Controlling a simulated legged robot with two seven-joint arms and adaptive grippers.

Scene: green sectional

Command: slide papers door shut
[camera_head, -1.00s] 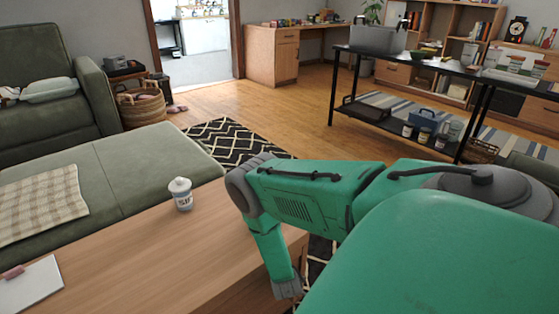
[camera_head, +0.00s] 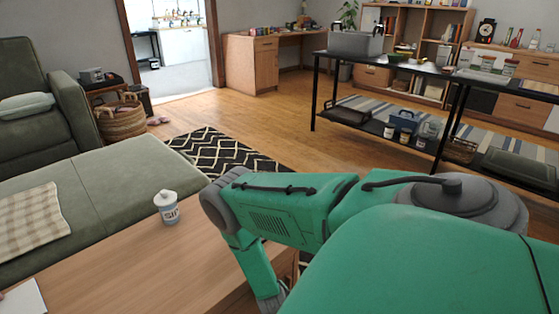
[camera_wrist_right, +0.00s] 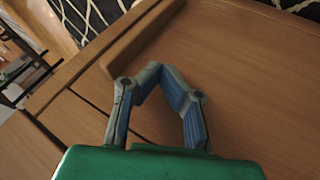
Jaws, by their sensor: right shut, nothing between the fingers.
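The wooden table (camera_head: 130,255) fills the lower left of the head view. My right arm reaches down past its right edge, and its gripper is out of sight there. In the right wrist view my right gripper (camera_wrist_right: 160,70) is shut and empty, its blue-grey fingertips together in front of wooden panels. A wide flat panel (camera_wrist_right: 255,75) lies on the right, with a raised wooden ledge (camera_wrist_right: 150,32) along it. Dark seams run between the panels at left. I cannot tell for sure which panel is the papers door, or whether the fingertips touch wood. My left gripper is not in view.
A patterned black and white rug (camera_head: 225,152) lies beyond. A black shelf table (camera_head: 400,65) stands at the right. Open wooden floor lies between.

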